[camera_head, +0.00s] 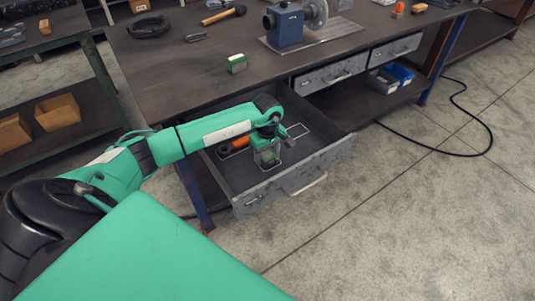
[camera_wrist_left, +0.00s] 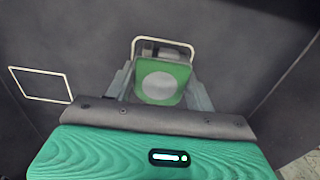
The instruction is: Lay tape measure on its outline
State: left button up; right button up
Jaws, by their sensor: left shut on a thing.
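The tape measure (camera_wrist_left: 160,82) is green with a round grey face in the left wrist view. My left gripper (camera_head: 267,158) is shut on it, inside the open drawer (camera_head: 322,159), with fingers on both sides of it. A white rounded outline (camera_wrist_left: 163,41) shows around the far end of the tape measure, whose body covers the rest of it. I cannot tell whether the tape measure touches the drawer floor. Another empty white outline (camera_wrist_left: 41,84) lies to the left in that view. My right gripper is not in view.
An orange-handled tool (camera_head: 236,145) lies in the drawer left of my gripper. The drawer walls stand close around.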

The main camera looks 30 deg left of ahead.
aim_at(268, 153)
pick_arm(q)
jog(key=shift+f, duration=0.1)
jog(key=o, duration=1.2)
jog(key=shift+c, duration=0.2)
jog(key=shift+r, duration=0.2)
notch_tip(268, 153, up, 3)
notch_tip(268, 153, up, 9)
jog(key=shift+b, duration=0.45)
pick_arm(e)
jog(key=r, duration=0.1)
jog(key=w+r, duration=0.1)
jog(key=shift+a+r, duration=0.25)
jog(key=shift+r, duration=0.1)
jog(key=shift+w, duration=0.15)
